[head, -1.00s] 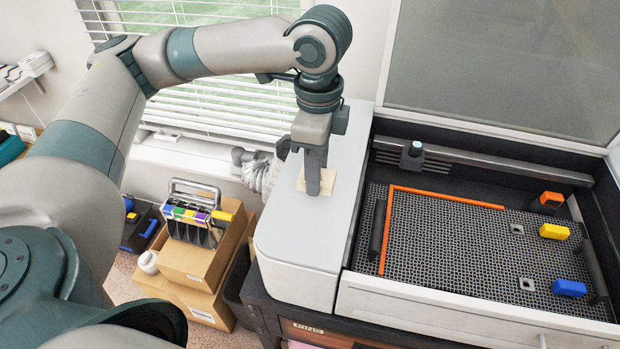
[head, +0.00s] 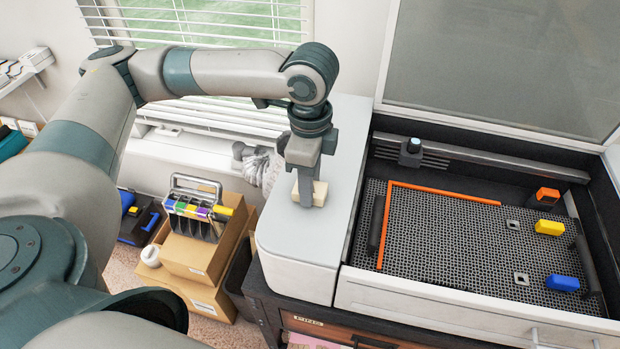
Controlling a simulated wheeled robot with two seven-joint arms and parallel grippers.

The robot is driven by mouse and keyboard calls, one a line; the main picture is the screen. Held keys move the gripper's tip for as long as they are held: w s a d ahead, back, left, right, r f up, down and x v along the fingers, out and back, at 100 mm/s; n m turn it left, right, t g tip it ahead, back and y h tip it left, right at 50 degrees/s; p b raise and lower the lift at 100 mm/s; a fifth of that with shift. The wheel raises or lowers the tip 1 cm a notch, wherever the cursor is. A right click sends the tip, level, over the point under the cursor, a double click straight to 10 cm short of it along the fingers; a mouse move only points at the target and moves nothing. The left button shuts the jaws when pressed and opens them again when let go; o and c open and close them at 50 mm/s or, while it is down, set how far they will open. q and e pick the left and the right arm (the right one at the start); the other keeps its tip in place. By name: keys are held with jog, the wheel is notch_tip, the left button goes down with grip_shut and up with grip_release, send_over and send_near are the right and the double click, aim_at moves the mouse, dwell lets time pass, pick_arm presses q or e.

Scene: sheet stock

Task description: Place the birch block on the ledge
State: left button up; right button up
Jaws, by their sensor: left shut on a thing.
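The birch block (head: 320,193) is a small pale wooden piece between the fingers of my left gripper (head: 306,194). The gripper points down and is shut on it; a finger hides the middle of the block. Both are over the smooth light-grey ledge (head: 300,245) along the left side of the cutting machine. The block is at or close to the ledge surface; I cannot tell whether it touches. My right gripper is not in view.
Right of the ledge is the open machine bed (head: 450,250) with an orange angle strip (head: 440,193) and yellow (head: 549,228) and blue (head: 562,283) blocks. The raised lid (head: 510,65) stands behind. Cardboard boxes (head: 195,260) are on the floor at left. The ledge's front part is clear.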

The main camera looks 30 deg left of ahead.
pick_arm(q)
jog(key=shift+f, duration=0.15)
jog(key=o, duration=1)
jog(key=shift+o, duration=0.2)
jog(key=shift+r, duration=0.6)
notch_tip(320, 180, up, 11)
jog(key=b, duration=0.3)
